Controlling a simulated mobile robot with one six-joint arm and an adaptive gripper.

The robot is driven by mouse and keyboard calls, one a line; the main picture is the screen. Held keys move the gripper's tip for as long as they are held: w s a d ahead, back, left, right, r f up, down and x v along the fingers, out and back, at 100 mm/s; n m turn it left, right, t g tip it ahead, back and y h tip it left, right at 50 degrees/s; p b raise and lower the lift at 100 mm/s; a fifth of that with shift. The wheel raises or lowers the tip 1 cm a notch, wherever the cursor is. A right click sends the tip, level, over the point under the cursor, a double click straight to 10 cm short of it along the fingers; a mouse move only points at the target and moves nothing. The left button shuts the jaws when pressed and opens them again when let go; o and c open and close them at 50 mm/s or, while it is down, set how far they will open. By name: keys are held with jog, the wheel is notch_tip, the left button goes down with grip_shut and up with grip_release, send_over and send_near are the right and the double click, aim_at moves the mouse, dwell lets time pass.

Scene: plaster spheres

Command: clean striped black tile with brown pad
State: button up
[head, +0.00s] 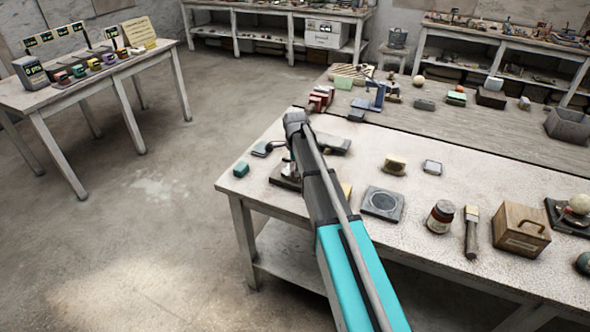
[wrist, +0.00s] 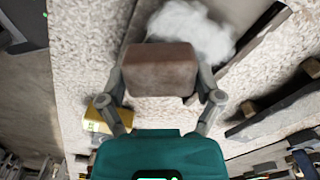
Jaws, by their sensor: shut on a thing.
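My gripper (wrist: 160,82) is shut on the brown pad (wrist: 160,66), a plain brown block held between its two fingers. Beyond the pad in the wrist view lies a white cloudy patch (wrist: 192,30), over a dark-edged flat surface. That surface may be the black tile, but no stripes can be made out. In the head view a dark flat piece (head: 282,178) lies at the table's left end, mostly hidden by my arm. My arm also hides the pad there. I cannot tell whether the pad touches the surface beneath it.
A yellow block (wrist: 98,116) lies left of my gripper. A teal block (head: 241,170) sits near the table's left edge. A grey tile with a round mark (head: 372,212), a jar (head: 440,217), a brush (head: 471,235) and a wooden box (head: 520,240) stand to the right.

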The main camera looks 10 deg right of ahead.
aim_at(288, 171)
dwell(0.3)
jog(key=shift+w+d, duration=0.1)
jog(key=shift+w, duration=0.75)
jog(key=shift+s+r+p, duration=0.6)
jog(key=shift+s+p, duration=0.05)
jog(key=shift+s, duration=0.2)
jog(key=shift+w+a, duration=0.1)
jog(key=shift+a, duration=0.1)
jog(key=shift+w+a, duration=0.85)
jog(key=shift+a, duration=0.25)
jog(key=shift+f+b, duration=0.65)
jog(key=shift+b, duration=0.05)
jog(key=shift+s, duration=0.15)
